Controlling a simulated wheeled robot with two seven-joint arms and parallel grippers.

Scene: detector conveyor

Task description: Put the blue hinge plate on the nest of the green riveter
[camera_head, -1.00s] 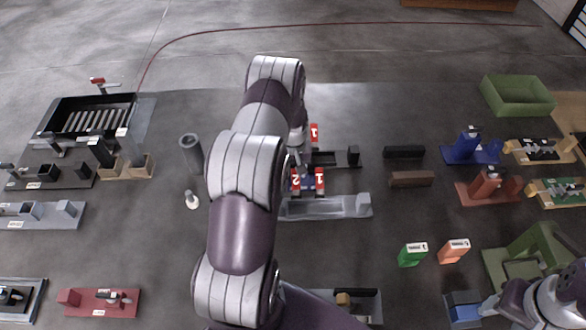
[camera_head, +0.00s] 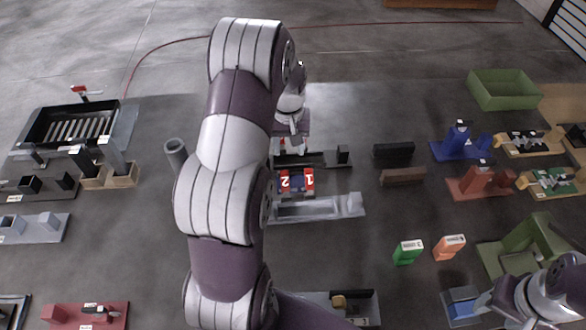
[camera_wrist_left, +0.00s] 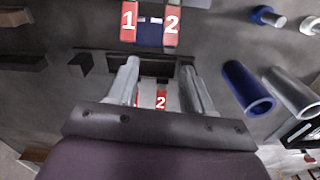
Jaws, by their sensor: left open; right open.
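A blue piece (camera_head: 463,304) sits on a grey block at the lower right of the head view; I take it for the blue hinge plate, but its shape is not clear. My right gripper (camera_head: 484,304) is open beside it, partly cut off by the arm. A green machine (camera_head: 533,236) with a flat bed stands just behind; it looks like the green riveter. My left gripper (camera_head: 290,134) is open near the centre back.
A blue block with red labels "1" and "2" (camera_head: 297,181) lies before the left gripper, above a grey rail (camera_head: 318,208). Green (camera_head: 407,252) and orange (camera_head: 449,247) blocks stand left of the green machine. Blue (camera_head: 461,146) and red (camera_head: 480,181) machines stand behind it.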

